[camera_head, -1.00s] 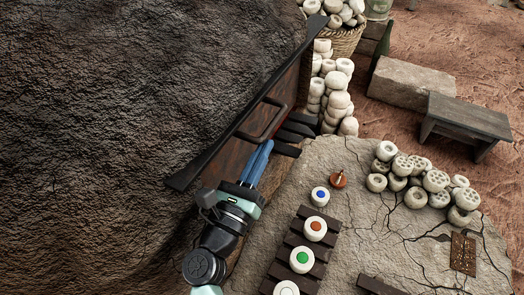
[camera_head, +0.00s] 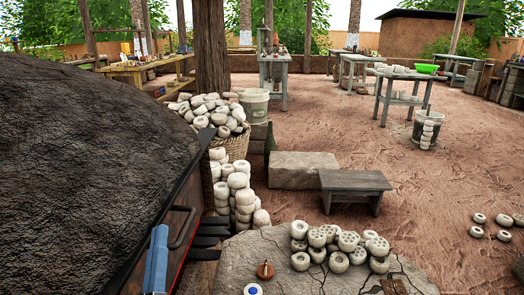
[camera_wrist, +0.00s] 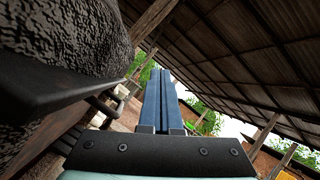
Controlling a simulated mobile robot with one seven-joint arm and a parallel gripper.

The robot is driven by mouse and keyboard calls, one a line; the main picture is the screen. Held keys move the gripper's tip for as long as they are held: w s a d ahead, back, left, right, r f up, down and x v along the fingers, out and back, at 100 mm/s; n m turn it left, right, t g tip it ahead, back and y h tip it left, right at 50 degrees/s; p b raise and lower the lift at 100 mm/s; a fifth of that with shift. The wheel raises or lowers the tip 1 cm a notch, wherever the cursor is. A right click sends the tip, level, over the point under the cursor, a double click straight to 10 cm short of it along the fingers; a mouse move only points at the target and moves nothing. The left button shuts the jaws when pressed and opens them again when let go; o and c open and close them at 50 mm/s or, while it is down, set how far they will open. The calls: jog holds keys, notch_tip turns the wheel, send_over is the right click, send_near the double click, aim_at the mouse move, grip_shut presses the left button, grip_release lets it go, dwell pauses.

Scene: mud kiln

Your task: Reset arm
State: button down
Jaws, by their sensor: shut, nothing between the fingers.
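My gripper (camera_head: 160,232) stands near the lower left of the head view, its blue fingers together and pointing up the picture. In the wrist view my gripper (camera_wrist: 160,72) shows its two blue fingers side by side with nothing between them, pointing towards the roof and trees. The dark mud kiln (camera_head: 90,150) fills the left of the head view, and its rough wall (camera_wrist: 65,35) shows at the left of the wrist view. The kiln door's handle (camera_head: 184,226) appears just right of the fingers; whether they touch cannot be told.
A stone slab (camera_head: 220,272) at the bottom bears a blue-centred white piece (camera_head: 253,289), a small orange-brown object (camera_head: 265,270) and several pale rounded pieces (camera_head: 338,240). Stacked pale pieces (camera_head: 232,190), a stone block (camera_head: 300,168) and a bench (camera_head: 352,182) stand behind. Open ground (camera_head: 420,170) lies right.

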jog(key=s+d+r+n+t+y, duration=0.1)
jog(key=s+d+r+n+y, duration=0.15)
jog(key=r+n, duration=0.7)
jog(key=s+d+r+n+t+y, duration=0.15)
jog(key=r+n+y, duration=0.25)
jog(key=r+n, duration=0.55)
jog(key=s+d+r+n+t+h, duration=0.1)
jog(key=s+d+r+n+h, duration=0.35)
jog(key=d+r, duration=0.25)
jog(key=s+d+r+n+t+h, duration=0.1)
jog(key=s+d+r+n+h, duration=0.2)
jog(key=d+r+h, duration=0.35)
notch_tip(320, 180, up, 36)
jog(key=w+y+p, duration=0.1)
jog(key=p, duration=3.5)
jog(key=shift+a+g, duration=0.35)
jog(key=shift+a, duration=0.1)
jog(key=shift+a, duration=0.1)
